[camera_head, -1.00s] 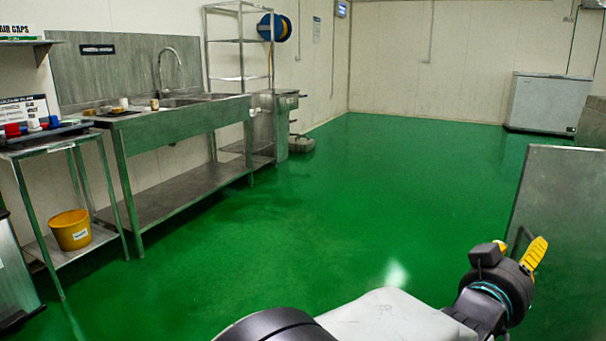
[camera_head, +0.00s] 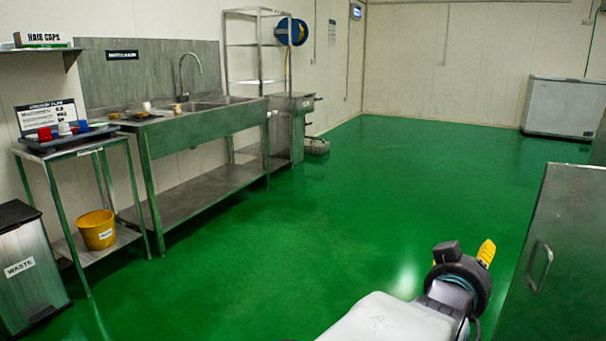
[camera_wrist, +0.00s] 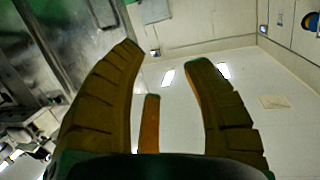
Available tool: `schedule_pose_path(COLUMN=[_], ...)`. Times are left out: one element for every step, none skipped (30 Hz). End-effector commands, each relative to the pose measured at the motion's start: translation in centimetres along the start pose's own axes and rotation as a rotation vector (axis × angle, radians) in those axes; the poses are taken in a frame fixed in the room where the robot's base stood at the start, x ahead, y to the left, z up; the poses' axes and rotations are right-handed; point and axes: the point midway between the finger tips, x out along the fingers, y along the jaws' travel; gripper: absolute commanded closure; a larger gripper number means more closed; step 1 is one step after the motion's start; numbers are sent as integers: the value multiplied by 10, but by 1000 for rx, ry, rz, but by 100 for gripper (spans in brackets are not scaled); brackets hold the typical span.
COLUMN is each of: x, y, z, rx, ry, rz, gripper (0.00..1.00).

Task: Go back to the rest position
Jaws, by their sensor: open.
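My gripper (camera_wrist: 165,62) fills the lower part of the wrist view. Its yellow fingers are spread apart with nothing between them, and the ceiling and upper walls show behind. In the head view my arm reaches in from the bottom edge, and a yellow finger of my gripper (camera_head: 487,253) shows at its end, above the green floor. The rest of the gripper is hidden there behind the wrist.
A metal cabinet (camera_head: 570,240) with a handle stands close at the right. A sink bench (camera_head: 200,131), a small side table (camera_head: 70,150) and a waste bin (camera_head: 25,275) line the left wall. A white chest (camera_head: 560,105) stands far right. The middle floor is clear.

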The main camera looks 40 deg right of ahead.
Motion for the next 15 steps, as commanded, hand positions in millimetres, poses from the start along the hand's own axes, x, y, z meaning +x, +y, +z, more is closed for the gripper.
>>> schedule_pose_path(x=[-5, -7, -11, -15, -20, -27, -34, -43, -55, -65, -76, -90, -102, -114, -131], y=[-16, -25, -38, -49, -60, -77, -90, -104, -121, -134, -146, -161, -171, -180, -192], z=[-10, -11, -12, -14, -16, -18, -20, -22, -23, -24, -25, -26, -26, -27, -27], rx=[-8, -12, -20, -27, -35, -48, -61, -75, -96, -113, -132, -158, -180, -202, -233], ry=[-22, -39, -64, -83, -105, -137, -163, -192, -233, -261, -290, -330, -358, -386, -424], rz=[-39, -61, -94, -121, -150, -193, -229, -267, -318, -356, -393, -442, -478, -514, -561], gripper=[55, 55, 55, 55, 55, 55, 55, 55, 55, 55, 55, 55, 55, 55, 55])
